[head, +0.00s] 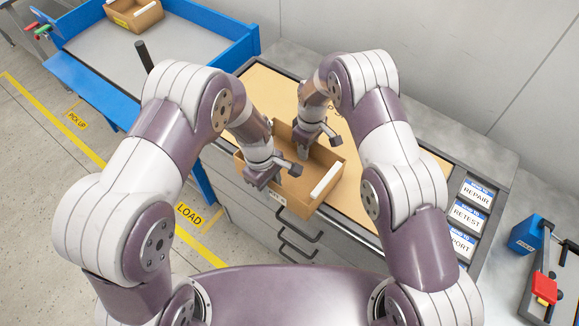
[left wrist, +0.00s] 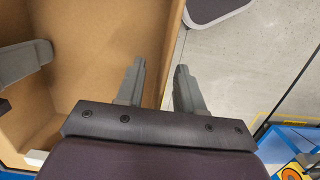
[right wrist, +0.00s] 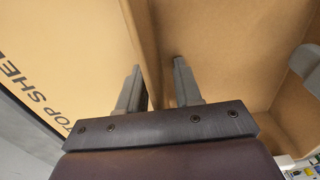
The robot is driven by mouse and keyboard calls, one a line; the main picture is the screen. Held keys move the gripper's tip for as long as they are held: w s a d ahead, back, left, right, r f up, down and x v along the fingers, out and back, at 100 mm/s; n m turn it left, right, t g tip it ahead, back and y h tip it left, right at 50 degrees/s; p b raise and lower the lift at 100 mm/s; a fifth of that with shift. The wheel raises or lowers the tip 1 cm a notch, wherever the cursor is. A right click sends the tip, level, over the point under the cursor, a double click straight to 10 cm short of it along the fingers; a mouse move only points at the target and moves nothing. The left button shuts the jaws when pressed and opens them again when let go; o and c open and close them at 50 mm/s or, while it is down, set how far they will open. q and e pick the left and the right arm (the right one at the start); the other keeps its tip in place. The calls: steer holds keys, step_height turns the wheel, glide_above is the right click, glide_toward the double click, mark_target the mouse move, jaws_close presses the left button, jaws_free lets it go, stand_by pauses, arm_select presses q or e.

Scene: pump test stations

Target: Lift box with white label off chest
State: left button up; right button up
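An open cardboard box (head: 297,208) with a white label (head: 326,180) on its right wall stands on the tan top of the grey chest (head: 252,205), near the front edge. My left gripper (head: 262,181) is at the box's near-left wall. In the left wrist view its fingers (left wrist: 160,82) are apart, with the wall (left wrist: 165,55) between them and a gap to the outer finger. My right gripper (head: 305,150) is at the opposite wall. In the right wrist view its fingers (right wrist: 156,80) are apart, one on each side of that wall (right wrist: 143,35).
Cards reading REPAIR (head: 476,194) and RETEST (head: 466,216) lie on the chest's right side. A bench with blue and red parts (head: 544,290) is at the far right.

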arm_select(q)
jaws_close()
arm_select(e)
jaws_close()
